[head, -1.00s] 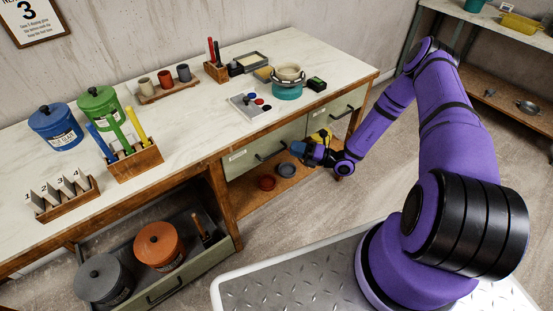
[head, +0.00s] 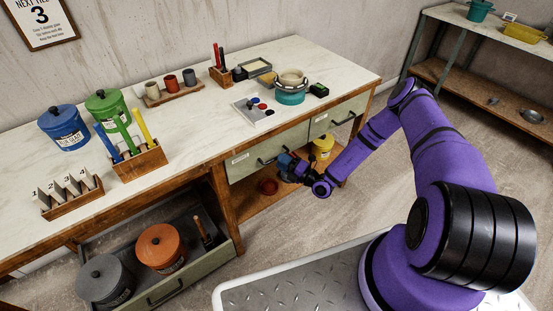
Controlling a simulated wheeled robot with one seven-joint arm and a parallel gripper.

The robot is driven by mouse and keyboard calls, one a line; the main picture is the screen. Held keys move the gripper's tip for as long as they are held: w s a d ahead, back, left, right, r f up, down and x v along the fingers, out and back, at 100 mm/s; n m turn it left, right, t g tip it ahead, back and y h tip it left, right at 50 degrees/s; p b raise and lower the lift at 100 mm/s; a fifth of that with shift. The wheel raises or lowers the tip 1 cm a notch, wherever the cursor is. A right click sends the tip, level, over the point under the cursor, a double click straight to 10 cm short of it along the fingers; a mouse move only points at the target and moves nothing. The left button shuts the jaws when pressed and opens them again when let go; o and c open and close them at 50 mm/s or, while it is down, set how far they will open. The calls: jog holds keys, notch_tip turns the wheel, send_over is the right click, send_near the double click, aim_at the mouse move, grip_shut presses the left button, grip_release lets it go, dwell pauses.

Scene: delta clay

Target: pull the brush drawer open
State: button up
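Two green-grey drawer fronts sit under the bench top, a left drawer (head: 243,166) and a right drawer (head: 351,108). Each has a dark bar handle and a small white label, too small to read, so I cannot tell which is the brush drawer. Both look closed. My gripper (head: 284,160) is at the right part of the left drawer's handle (head: 266,161), very close to it or touching. The fingertips are small and partly hidden, so I cannot tell whether they are open or around the bar.
A lower bay (head: 190,258) holds a grey bucket (head: 103,284), an orange bucket (head: 161,249) and a brush. A red bowl (head: 268,187) and a yellow jar (head: 322,147) stand on the shelf below the drawers. Floor in front is open.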

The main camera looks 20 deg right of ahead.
jog(key=shift+x, duration=1.45)
grip_shut()
